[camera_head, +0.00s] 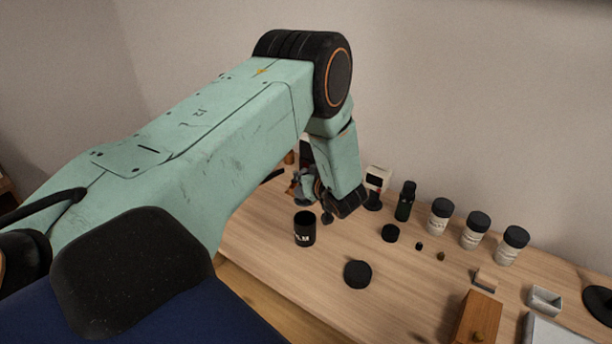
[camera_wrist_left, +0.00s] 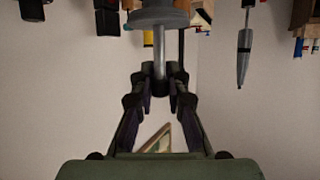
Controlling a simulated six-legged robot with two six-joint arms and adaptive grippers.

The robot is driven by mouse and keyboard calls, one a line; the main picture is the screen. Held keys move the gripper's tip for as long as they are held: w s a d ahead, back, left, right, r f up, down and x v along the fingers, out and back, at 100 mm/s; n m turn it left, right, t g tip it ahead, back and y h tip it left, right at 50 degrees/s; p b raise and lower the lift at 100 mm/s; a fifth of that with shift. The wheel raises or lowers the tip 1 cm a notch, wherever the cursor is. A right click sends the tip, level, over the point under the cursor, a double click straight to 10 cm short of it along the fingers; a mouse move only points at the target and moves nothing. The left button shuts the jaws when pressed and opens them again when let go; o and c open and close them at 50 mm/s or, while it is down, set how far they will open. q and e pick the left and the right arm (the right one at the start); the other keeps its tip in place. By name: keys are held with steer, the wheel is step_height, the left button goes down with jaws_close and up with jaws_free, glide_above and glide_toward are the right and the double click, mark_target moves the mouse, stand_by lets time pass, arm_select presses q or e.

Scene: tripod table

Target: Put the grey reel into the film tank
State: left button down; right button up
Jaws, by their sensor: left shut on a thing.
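My left gripper (camera_head: 307,188) is in the head view, above and behind the film tank, partly hidden by my own wrist. In the left wrist view its fingers (camera_wrist_left: 160,78) are closed together on a thin rod. The rod leads to the grey reel (camera_wrist_left: 160,18), a round grey flange cut off by the top edge of that view. The black film tank (camera_head: 304,232), a cylinder with white lettering, stands upright with its top open. The reel is held clear of it. The inside of the tank is too dark to make out. My right gripper is not in view.
A flat black disc (camera_head: 358,274) lies right of the tank. A small black cylinder (camera_head: 390,233), a dark bottle (camera_head: 405,202) and white jars with black lids (camera_head: 439,218) stand further right. A wooden box (camera_head: 478,317) is at the front right. Bare wood surrounds the disc.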

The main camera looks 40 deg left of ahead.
arm_select(q)
steer(key=shift+f, duration=0.15)
steer(key=shift+s+d+f+b, duration=0.25)
steer(key=shift+d+b, duration=0.15)
steer(key=shift+b, duration=0.2)
steer(key=shift+w+d+f, duration=0.1)
steer(key=shift+d+f, duration=0.1)
steer(key=shift+f, duration=0.05)
steer(key=shift+f+b, duration=0.4)
steer(key=shift+b, duration=0.15)
steer(key=f+b, duration=0.1)
steer(key=a+f, duration=0.1)
steer(key=shift+w+f+b, duration=0.2)
steer(key=shift+f+b, duration=0.15)
steer(key=shift+f, duration=0.3)
steer(key=shift+s+d+b, duration=0.1)
steer(key=shift+d+b, duration=0.05)
steer(key=shift+b, duration=0.2)
steer(key=shift+d+r, duration=0.15)
steer(key=shift+d, duration=0.15)
steer(key=shift+a+f, duration=0.25)
steer(key=shift+a, duration=0.1)
steer(key=shift+d+r, duration=0.2)
steer(key=shift+d, duration=0.25)
steer(key=shift+a+f, duration=0.15)
steer(key=shift+a, duration=0.1)
